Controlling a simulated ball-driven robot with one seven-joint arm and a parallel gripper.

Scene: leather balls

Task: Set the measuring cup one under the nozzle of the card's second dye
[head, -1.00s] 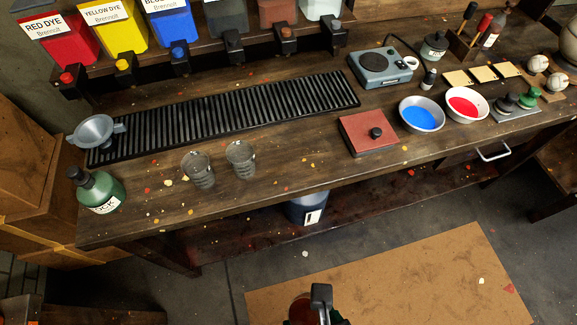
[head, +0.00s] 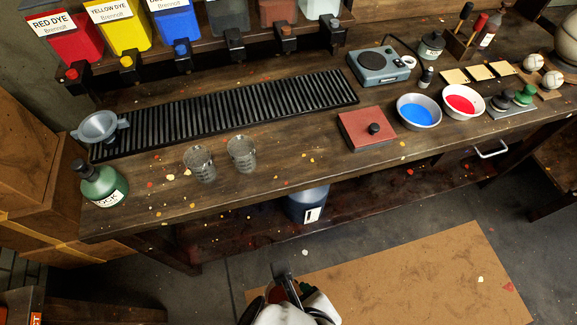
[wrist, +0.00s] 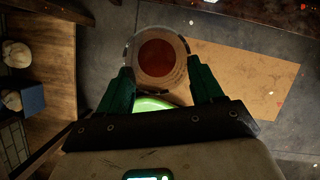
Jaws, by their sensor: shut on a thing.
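My gripper (wrist: 157,85) is shut on a clear round cup (wrist: 157,58), seen from above with dark red contents. In the head view my gripper (head: 284,289) is low at the bottom middle, in front of the bench; the held cup is mostly hidden there. Two more clear measuring cups (head: 200,164) (head: 242,154) stand on the bench before the black slatted drip tray (head: 230,108). Above it hang the red nozzle (head: 72,75), yellow nozzle (head: 126,63), blue nozzle (head: 181,51) and several others. I cannot tell which object is the card.
A grey funnel (head: 98,126) sits at the tray's left end, near a green bottle (head: 104,184). A red box (head: 366,128), blue bowl (head: 418,111), red bowl (head: 463,101) and scale (head: 379,66) are at right. The bench front between cups and red box is clear.

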